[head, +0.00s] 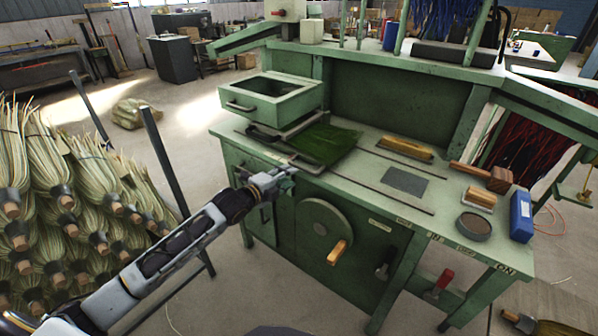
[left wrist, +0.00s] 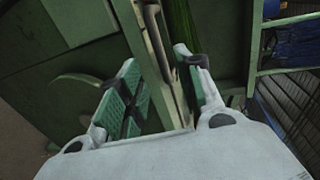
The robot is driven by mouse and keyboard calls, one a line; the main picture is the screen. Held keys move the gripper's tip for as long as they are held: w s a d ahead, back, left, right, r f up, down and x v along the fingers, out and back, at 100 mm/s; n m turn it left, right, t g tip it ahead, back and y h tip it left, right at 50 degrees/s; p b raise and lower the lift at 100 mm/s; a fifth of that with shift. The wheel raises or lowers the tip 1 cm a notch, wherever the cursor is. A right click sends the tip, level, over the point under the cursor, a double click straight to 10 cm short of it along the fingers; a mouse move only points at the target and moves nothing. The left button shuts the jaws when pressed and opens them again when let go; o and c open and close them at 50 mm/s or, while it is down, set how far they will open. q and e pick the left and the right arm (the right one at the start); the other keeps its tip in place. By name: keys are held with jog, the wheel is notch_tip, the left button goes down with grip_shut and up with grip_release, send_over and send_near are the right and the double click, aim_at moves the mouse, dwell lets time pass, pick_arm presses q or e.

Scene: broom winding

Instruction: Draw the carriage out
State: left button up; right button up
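The carriage (head: 323,145) is a flat slide on the green bench, with dark green fibres lying on it, below a green box. A pale bar (head: 308,168) runs along its front near the bench edge. My left gripper (head: 284,181) is at the bench's front edge, just left of and below this bar. In the left wrist view the gripper (left wrist: 163,92) has its two green-padded fingers apart. A pale bar or edge (left wrist: 158,45) shows between them, and green fibres lie beyond; contact cannot be told. My right gripper is out of view.
The green box (head: 268,95) with a handle stands over the carriage's left. A wheel with a wooden knob (head: 326,230) is on the bench front. Brushes (head: 405,148), a mallet (head: 485,175), a round tin (head: 474,226) and a blue box (head: 521,215) occupy the right. Broom bundles (head: 60,190) are stacked left.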

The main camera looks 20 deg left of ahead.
aim_at(302, 169)
pick_arm(q)
jog(key=shift+x, duration=3.65)
grip_shut()
